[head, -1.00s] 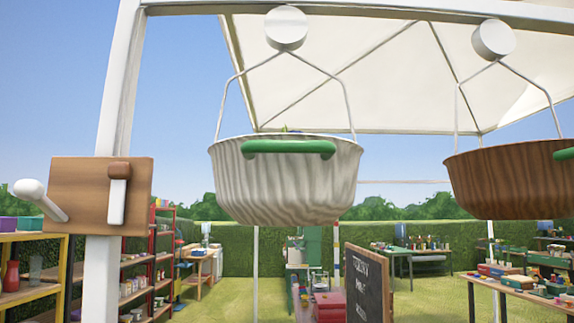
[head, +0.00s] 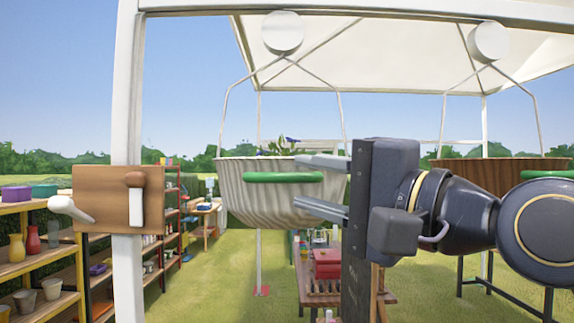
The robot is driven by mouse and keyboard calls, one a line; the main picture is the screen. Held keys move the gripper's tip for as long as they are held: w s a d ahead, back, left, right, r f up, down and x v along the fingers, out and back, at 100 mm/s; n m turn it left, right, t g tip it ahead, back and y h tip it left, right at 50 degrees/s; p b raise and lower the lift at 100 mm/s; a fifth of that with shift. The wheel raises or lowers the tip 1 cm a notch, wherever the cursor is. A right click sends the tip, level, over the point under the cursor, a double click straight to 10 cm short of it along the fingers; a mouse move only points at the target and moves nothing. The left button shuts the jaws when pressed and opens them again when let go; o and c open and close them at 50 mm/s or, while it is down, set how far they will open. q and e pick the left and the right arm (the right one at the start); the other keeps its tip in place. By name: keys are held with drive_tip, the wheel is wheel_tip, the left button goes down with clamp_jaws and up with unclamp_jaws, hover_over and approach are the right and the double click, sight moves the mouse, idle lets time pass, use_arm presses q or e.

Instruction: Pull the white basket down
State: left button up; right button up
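The white basket (head: 260,203), with a whitish wood-grain side, hangs by thin wires from a white round pulley (head: 283,33) on the overhead beam. A green handle (head: 270,177) runs along its front. Some plants show at its rim. My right gripper (head: 308,183) comes in from the right with its two grey fingers apart, one above the other. The fingers point left and overlap the basket's right side in the picture; I cannot tell whether they touch it. My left gripper is not in view.
A brown basket (head: 462,166) hangs at the right, partly behind my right arm. A wooden board (head: 118,198) with lever handles is fixed to the white post at the left. Shelves with pots stand at the left, and a table (head: 390,285) with a red box is beyond.

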sight(293, 180)
drive_tip(key=p+x, duration=0.1)
drive_tip(key=x, duration=0.4)
drive_tip(key=shift+w+a+r+p, duration=0.1)
drive_tip(key=shift+w+r+p, duration=0.05)
drive_tip(key=shift+p, duration=0.25)
drive_tip(key=shift+w+a, duration=0.4)
drive_tip(key=shift+w, duration=0.05)
clamp_jaws()
